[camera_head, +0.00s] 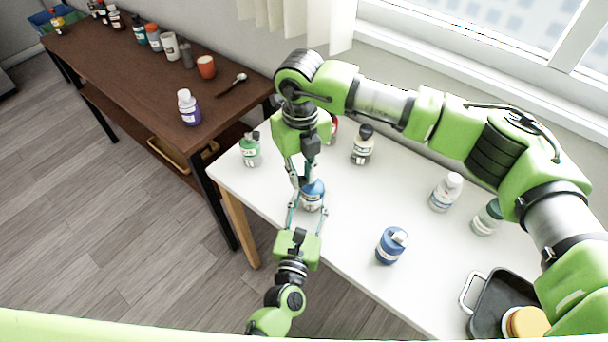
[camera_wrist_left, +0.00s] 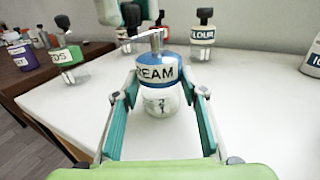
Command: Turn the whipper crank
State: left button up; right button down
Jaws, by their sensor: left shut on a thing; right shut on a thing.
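The whipper (camera_head: 313,195) is a clear jar with a blue top and a metal crank, upright on the white table. In the left wrist view its jar (camera_wrist_left: 160,102) carries a label reading "REAM", and its crank (camera_wrist_left: 145,35) sticks up and bends left. My left gripper (camera_head: 307,208) is shut on the jar from the near side, one finger on each side. My right gripper (camera_head: 300,180) reaches down from above and is shut on the crank. Its teal fingers (camera_wrist_left: 132,16) show at the crank's end, though the exact contact is partly hidden.
A green-labelled bottle (camera_head: 250,151), a dark-topped bottle (camera_head: 363,146) and a blue bottle (camera_head: 391,246) stand around the whipper. A red item (camera_head: 333,128) is partly hidden behind my right gripper. A black pan (camera_head: 489,302) lies at the right. A brown table (camera_head: 150,90) stands left.

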aim_at(300, 176)
jog(key=shift+w+a+m, duration=0.2)
jog(key=shift+w+m, duration=0.05)
jog(key=shift+m, duration=0.85)
jog(key=c, duration=1.9)
grip_release()
jog(key=shift+r, duration=0.1)
notch_tip(300, 176, up, 12)
jog(key=shift+f, duration=0.1)
